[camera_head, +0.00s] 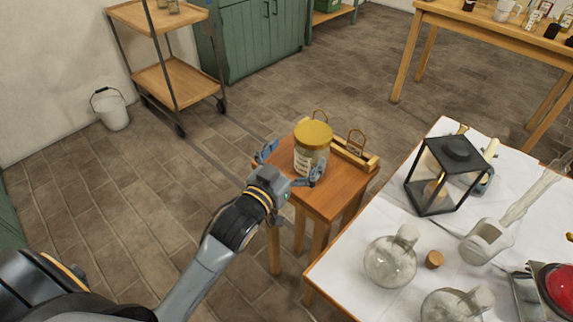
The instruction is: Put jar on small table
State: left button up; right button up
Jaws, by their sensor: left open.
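The jar (311,152) is glass with a yellow lid and a paper label. It appears upright on the small wooden table (335,200). My left gripper (292,163) is open, its fingers spread on the near side of the jar, one to its left and one at its lower right. I cannot tell whether the fingers touch the jar. The jar's lower edge is partly hidden by the gripper. My right gripper is not in view.
The white-topped table (350,265) at right holds a black lantern (447,175), glass flasks (390,262) and a cork (434,260). A shelf cart (168,84) and a bucket (111,110) stand at the back left. Floor at left is clear.

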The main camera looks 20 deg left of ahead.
pick_arm(q)
jog(key=s, duration=0.5)
jog(key=shift+s+a, duration=0.15)
jog(key=shift+a, duration=0.25)
